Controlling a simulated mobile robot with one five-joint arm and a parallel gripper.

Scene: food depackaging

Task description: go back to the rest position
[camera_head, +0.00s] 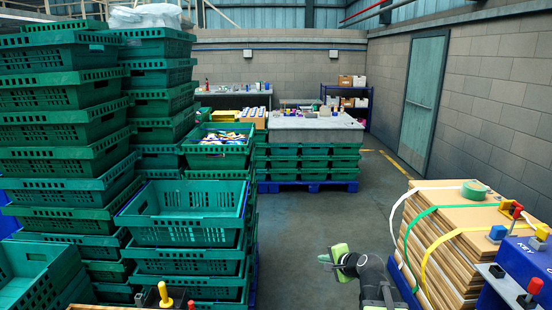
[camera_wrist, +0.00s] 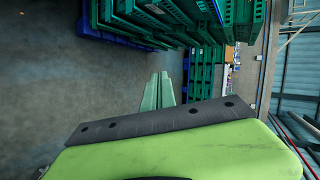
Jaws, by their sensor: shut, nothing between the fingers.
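My gripper (camera_head: 325,262) is at the bottom middle of the head view, left of the strapped cardboard stack. It is in the air over the floor, touching nothing that I can see. In the wrist view its pale green fingers (camera_wrist: 158,92) lie close together with nothing between them. A dark bar and a green body of my own fill the lower part of that view.
Tall stacks of green crates (camera_head: 60,130) stand at the left, with an empty open crate (camera_head: 190,232) in front. A strapped cardboard stack (camera_head: 455,235) and a blue box with coloured knobs (camera_head: 530,265) are at the right. The floor (camera_head: 310,215) between is clear.

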